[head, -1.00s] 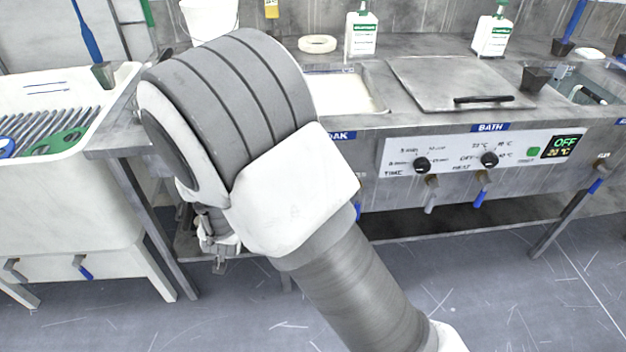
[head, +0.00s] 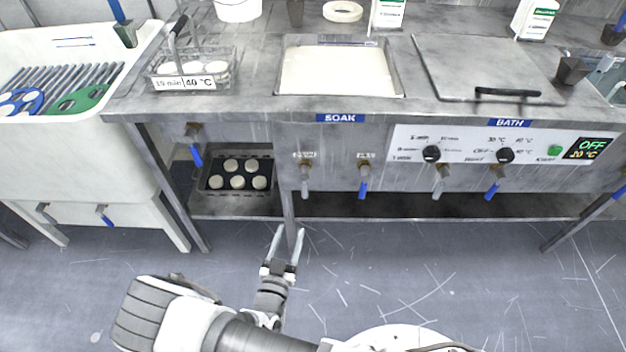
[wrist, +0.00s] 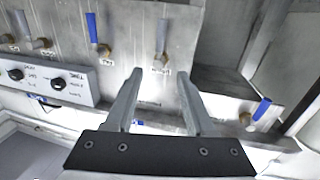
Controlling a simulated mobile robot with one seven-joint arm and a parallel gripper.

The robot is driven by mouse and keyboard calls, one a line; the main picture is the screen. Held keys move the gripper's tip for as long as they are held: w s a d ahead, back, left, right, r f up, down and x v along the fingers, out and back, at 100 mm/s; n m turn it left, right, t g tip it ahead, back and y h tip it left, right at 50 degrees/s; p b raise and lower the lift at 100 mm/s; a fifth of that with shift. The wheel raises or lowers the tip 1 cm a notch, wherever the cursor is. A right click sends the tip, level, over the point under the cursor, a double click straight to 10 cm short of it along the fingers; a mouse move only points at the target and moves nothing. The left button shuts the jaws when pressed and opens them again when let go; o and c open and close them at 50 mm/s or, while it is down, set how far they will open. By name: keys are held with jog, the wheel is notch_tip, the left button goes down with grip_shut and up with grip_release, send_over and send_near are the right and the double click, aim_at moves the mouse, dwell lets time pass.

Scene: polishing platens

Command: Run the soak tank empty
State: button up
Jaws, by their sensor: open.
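The soak tank (head: 393,78) is sunk in the steel counter above the blue SOAK label (head: 340,118). Pale, whitish contents show inside it. Below the label are two taps: a grey-handled tap (head: 305,183) on the left and a blue-handled tap (head: 363,183) on the right. Both handles hang straight down, and their small tags are too blurred to read surely. My gripper (head: 289,235) is open and empty, in front of and below the grey-handled tap. The wrist view is upside down; there the grey handle (wrist: 162,36) lies beyond my open fingertips (wrist: 160,74), apart from them.
A wire basket (head: 165,82) with white discs stands on the counter, left of the tank. A dark crate of discs (head: 212,188) sits on the lower shelf. The bath's control panel (head: 470,148) and closed lid (head: 450,55) are right. Another blue-handled tap (head: 196,152) is left.

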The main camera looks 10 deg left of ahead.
aim_at(304, 187)
jog(key=w+b, duration=0.1)
jog(key=w, duration=1)
jog(key=w+b, duration=0.1)
jog(key=w, duration=0.5)
jog(key=shift+w+a+b, duration=0.15)
jog(key=shift+a+b, duration=0.15)
grip_shut()
dwell(0.6)
